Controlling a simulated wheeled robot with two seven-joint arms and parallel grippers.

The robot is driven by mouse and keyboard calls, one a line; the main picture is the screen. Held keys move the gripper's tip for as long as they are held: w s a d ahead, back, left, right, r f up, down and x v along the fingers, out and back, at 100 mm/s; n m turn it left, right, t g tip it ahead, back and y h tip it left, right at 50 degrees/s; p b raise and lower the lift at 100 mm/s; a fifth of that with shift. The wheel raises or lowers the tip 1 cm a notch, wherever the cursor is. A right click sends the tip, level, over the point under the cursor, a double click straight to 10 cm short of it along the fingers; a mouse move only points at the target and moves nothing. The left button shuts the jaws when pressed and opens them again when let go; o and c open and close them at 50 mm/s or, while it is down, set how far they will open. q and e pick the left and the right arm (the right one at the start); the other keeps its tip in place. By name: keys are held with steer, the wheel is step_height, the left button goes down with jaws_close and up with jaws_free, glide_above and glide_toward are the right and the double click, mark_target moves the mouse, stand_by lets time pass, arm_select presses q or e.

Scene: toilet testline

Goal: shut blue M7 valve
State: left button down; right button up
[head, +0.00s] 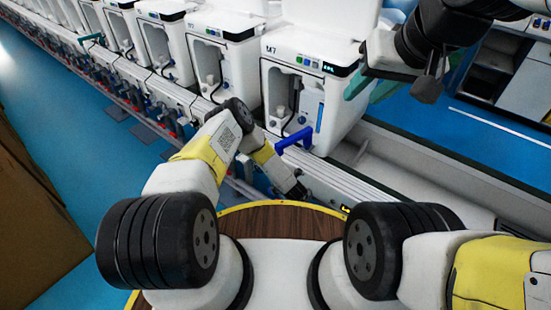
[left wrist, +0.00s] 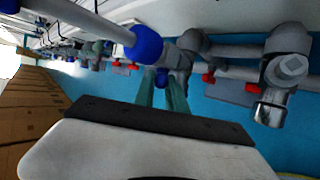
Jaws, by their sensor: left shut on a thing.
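The M7 machine (head: 305,80) is the white unit nearest me in the head view, with a blue handle (head: 295,140) sticking out from its lower front. In the left wrist view, a small blue valve (left wrist: 162,77) sits on the grey pipework below the machines. My left gripper (left wrist: 163,92) has its two teal fingers on either side of this valve and is shut on it. In the head view, my left arm reaches down to the rail and its fingers are hidden. My right gripper (head: 372,90) is raised at the upper right, apart from the machine, empty, with its fingers looking spread.
More white machines (head: 220,50) stand in a row to the upper left, with red and blue valves below. In the left wrist view, a pipe with a blue end (left wrist: 145,45) and a grey elbow fitting (left wrist: 287,70) are close by. A brown box stack (head: 30,190) stands at left.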

stand_by(0.3)
arm_select(q)
steer(key=c, duration=1.4)
jaws_free()
steer(key=shift+o, duration=0.2)
steer(key=shift+s, duration=0.1)
steer(key=v, duration=0.7)
steer(key=shift+s+d+r, duration=0.15)
steer(key=shift+s+d, duration=0.05)
steer(key=shift+s, duration=0.05)
